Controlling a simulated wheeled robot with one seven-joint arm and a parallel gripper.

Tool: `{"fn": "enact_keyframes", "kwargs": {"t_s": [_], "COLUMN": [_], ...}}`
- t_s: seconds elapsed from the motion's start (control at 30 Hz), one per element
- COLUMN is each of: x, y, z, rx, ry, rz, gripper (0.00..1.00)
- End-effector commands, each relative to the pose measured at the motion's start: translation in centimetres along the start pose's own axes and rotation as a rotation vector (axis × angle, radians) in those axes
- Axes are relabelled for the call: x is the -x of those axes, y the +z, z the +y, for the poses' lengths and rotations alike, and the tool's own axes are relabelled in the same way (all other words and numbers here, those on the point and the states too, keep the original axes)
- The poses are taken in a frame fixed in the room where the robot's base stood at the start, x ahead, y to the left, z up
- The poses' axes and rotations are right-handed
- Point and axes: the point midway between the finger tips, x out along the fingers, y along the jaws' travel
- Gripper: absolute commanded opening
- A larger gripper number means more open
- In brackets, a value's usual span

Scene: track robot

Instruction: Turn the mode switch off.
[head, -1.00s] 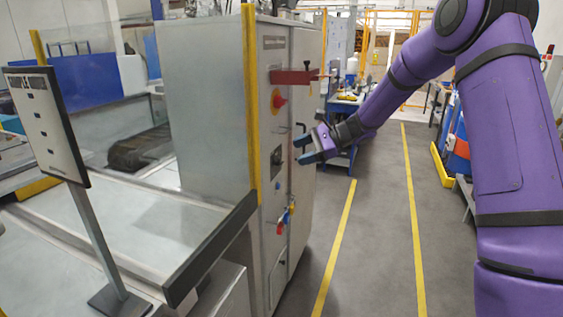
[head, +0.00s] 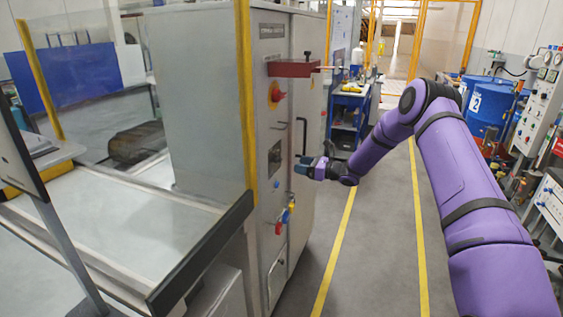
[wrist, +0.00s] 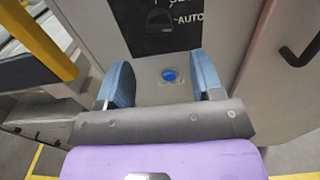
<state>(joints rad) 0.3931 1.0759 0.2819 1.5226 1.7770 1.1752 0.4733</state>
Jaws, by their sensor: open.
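The mode switch is a black panel lettered AUTO (wrist: 165,22) at the top of the wrist view; its upper part is cut off, so its setting cannot be read. In the head view it is the small dark panel (head: 274,158) on the grey cabinet's front. My gripper (head: 299,166) is in front of the cabinet, just right of and slightly below that panel. In the wrist view my gripper (wrist: 165,80) is open and empty. Its blue fingers are below the panel, either side of a blue button (wrist: 169,75). I cannot tell whether they touch the cabinet.
A red-and-yellow rotary knob (head: 277,95) and a red bar (head: 294,69) are higher on the cabinet (head: 200,100). Coloured knobs (head: 285,213) are lower. A black door handle (wrist: 300,45) is on the right. The floor aisle (head: 385,240) is clear.

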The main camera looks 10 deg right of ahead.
Motion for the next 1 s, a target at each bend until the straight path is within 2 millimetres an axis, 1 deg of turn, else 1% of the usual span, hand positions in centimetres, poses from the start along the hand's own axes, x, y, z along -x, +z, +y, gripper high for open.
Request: {"fn": "enact_keyframes", "kwargs": {"t_s": [0.03,0.1,0.3,0.5,0.67,0.9,0.93,0.97,1.0], "x": [-1.0,-2.3,-5.7,-7.9,-8.6,-8.6,-8.6,-8.6,-8.6], "y": [0.0,0.0,0.0,0.0,0.0,0.0,0.0,0.0,0.0], "z": [0.1,0.1,0.1,0.1,0.1,0.1,0.1,0.1,0.1], "rx": [0.001,0.002,0.002,0.003,0.002,0.002,0.002,0.002,0.002], "ry": [0.003,0.004,0.004,0.002,0.002,0.001,0.001,0.001,0.001], "rz": [-0.001,0.001,0.002,0.002,0.002,0.002,0.002,0.002,0.002], "gripper": [0.6,0.6,0.6,0.6,0.6,0.6,0.58,0.51,0.42]}}
